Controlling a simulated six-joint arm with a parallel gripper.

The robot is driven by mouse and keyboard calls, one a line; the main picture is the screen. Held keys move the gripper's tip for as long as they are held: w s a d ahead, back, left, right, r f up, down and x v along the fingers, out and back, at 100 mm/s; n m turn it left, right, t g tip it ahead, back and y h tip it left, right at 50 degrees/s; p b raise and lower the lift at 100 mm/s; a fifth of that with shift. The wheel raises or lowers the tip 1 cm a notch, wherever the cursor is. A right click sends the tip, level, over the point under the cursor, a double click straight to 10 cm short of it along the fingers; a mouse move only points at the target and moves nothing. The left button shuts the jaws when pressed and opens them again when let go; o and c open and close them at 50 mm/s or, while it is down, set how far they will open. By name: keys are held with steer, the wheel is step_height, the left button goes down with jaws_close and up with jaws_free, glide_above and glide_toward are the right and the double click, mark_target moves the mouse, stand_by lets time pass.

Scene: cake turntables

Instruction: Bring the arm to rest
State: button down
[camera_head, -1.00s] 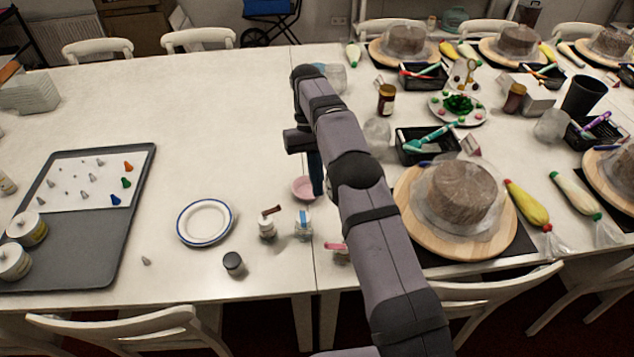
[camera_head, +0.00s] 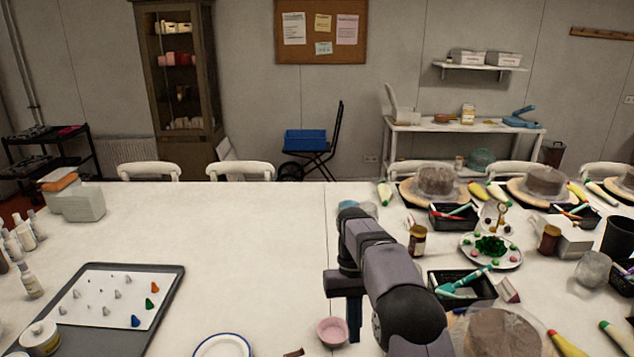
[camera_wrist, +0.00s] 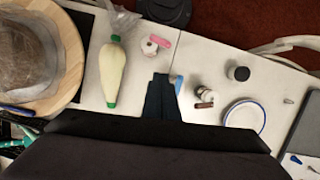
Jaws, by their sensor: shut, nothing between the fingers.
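My gripper (camera_head: 354,334) hangs down over the near middle of the long white table (camera_head: 215,265), right of a small pink bowl (camera_head: 332,331) in the head view. In the wrist view my gripper (camera_wrist: 161,78) shows as dark fingers close together, with nothing between them. They appear above the table top, and I cannot tell the exact height. A white piping bag with green ends (camera_wrist: 113,73) lies left of the fingers in that view.
A covered cake (camera_head: 500,332) and a black bin of tools (camera_head: 462,291) are on the right. A blue-rimmed plate (camera_head: 223,346) and a grey tray (camera_head: 172,292) are on the left. The table's far left half is largely clear.

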steer(key=s+d+f+m+t, duration=0.1)
steer(key=s+d+f+t, duration=0.15)
steer(key=s, duration=1.05)
steer(key=s+d+f+t, duration=0.1)
steer(key=s+d, duration=0.3)
steer(key=s, duration=0.9)
step_height(320, 180, down, 14)
steer(key=b, duration=1.4)
steer(key=shift+w+a, duration=0.15)
